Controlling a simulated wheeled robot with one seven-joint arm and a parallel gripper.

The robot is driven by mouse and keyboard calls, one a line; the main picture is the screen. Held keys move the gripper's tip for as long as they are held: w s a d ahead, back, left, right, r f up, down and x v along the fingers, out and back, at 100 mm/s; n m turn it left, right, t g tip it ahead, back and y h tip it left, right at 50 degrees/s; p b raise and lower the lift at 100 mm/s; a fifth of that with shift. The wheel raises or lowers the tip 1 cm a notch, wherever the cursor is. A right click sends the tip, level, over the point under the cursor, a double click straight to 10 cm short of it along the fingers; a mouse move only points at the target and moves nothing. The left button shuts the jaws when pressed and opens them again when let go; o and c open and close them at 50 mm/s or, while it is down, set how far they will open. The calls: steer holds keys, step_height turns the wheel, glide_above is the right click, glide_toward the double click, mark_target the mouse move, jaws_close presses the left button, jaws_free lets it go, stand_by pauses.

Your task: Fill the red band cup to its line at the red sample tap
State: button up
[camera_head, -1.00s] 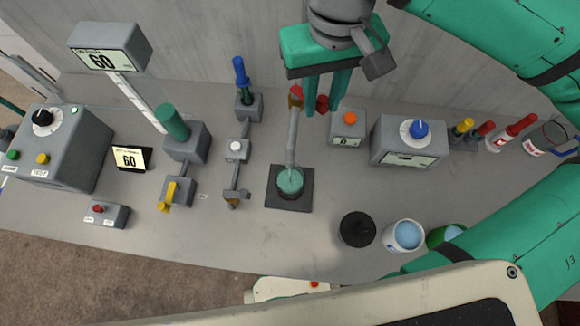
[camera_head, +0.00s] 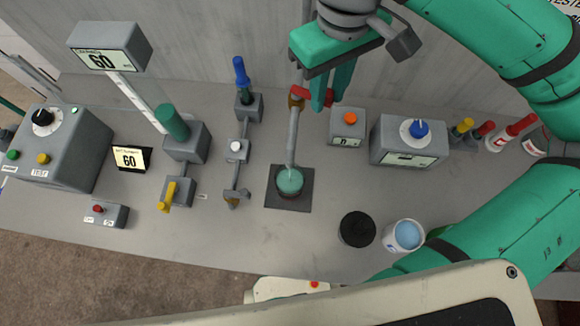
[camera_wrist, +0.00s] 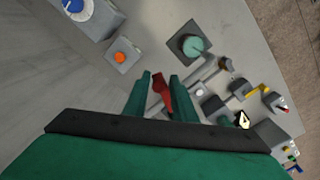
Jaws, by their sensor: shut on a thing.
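The red sample tap has a grey pipe (camera_head: 293,135) running toward the front and a red lever handle (camera_head: 303,93) at its back end. My gripper (camera_head: 322,104) is at that handle, its teal fingers closed on the red lever; the wrist view shows the lever (camera_wrist: 160,98) between the fingers. A cup (camera_head: 290,182) with teal contents stands on a dark square pad (camera_head: 302,203) under the pipe's front end. A little red shows low on its side. The wrist view also shows the cup (camera_wrist: 193,46). Its fill line cannot be made out.
A grey box with an orange button (camera_head: 350,118) and a box with a blue knob (camera_head: 419,129) stand right of the tap. A blue-handled tap (camera_head: 241,75) stands left. A black round item (camera_head: 357,229) and a white cup (camera_head: 404,236) stand at front right.

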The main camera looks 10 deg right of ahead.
steer(key=shift+w+d+n, duration=0.3)
steer(key=shift+w+n, duration=0.25)
steer(key=shift+n, duration=0.5)
steer(key=shift+w+d+n, duration=0.25)
steer(key=shift+w+n, duration=0.25)
steer(key=shift+n, duration=0.55)
steer(key=o, duration=1.9)
step_height(320, 180, up, 9)
